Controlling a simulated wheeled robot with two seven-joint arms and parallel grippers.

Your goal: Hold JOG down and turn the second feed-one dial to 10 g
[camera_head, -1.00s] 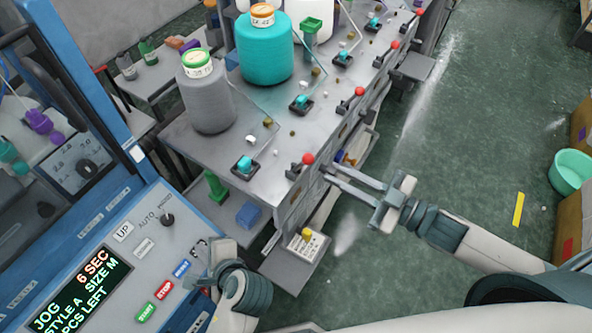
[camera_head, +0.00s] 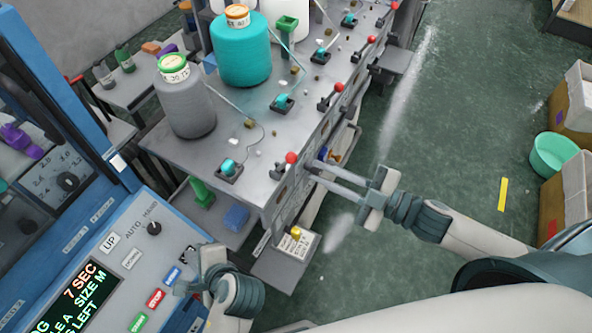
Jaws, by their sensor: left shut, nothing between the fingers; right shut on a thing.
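My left gripper (camera_head: 186,284) is shut and empty, low over the blue-framed machine's control panel, beside its row of buttons. I cannot make out a JOG button; the gripper hides part of the panel. The panel display (camera_head: 75,300) shows "7 SEC" and "SIZE M" and is cut off at the left edge. My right gripper (camera_head: 309,171) reaches from the right to the front face of the grey yarn bench (camera_head: 165,140). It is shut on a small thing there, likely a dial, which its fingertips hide. No dial setting is readable there.
Grey (camera_head: 188,105) and teal (camera_head: 242,55) yarn cones stand on the bench. Red ball-topped levers (camera_head: 291,157) line its front edge. A small labelled shelf (camera_head: 285,262) juts out below my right gripper.

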